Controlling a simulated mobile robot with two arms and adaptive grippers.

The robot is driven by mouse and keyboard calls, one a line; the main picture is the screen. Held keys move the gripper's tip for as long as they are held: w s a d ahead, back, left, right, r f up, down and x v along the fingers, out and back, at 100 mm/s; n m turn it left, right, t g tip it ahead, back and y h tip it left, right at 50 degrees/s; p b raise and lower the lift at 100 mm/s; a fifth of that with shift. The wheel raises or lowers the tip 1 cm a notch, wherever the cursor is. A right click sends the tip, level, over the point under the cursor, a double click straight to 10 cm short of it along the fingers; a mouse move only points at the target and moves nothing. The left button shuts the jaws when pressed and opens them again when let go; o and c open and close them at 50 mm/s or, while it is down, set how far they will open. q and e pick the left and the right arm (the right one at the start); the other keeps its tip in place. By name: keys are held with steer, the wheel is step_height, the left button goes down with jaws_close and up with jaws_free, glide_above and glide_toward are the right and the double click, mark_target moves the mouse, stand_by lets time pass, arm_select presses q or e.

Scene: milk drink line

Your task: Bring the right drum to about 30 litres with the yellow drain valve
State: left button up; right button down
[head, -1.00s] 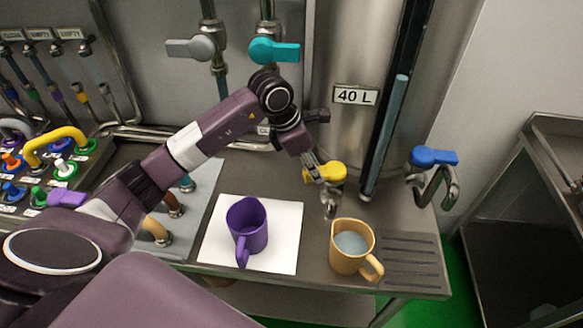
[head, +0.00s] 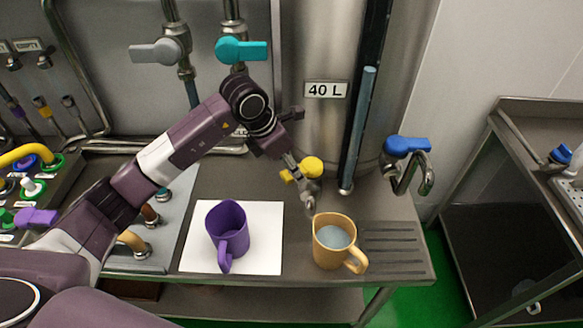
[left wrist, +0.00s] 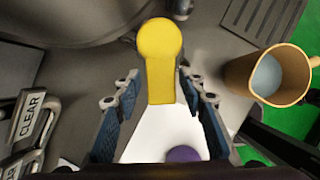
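The right steel drum (head: 330,125) carries a 40 L label (head: 326,89). The blue column in its sight tube (head: 358,130) reaches slightly above that label's height. The yellow valve handle (head: 312,166) sits low on the drum, partly hidden by my left gripper (head: 298,172). In the left wrist view, the yellow handle (left wrist: 160,75) lies between the fingers (left wrist: 160,108), with gaps on both sides. An orange mug (head: 334,243) holding greyish liquid stands below the valve spout (head: 310,198); I cannot make out a stream. My right gripper is not in view.
A purple mug (head: 227,231) stands on a white mat (head: 262,258) left of the orange mug. A blue-handled tap (head: 407,145) is at the right. Grey (head: 158,50) and teal (head: 240,50) valves are above my arm. A ribbed drain area (head: 392,245) is clear.

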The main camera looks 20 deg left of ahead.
arm_select(q)
steer(key=shift+o, duration=0.4)
steer(key=v, duration=1.2)
steer(key=shift+d, duration=0.1)
stand_by(6.3)
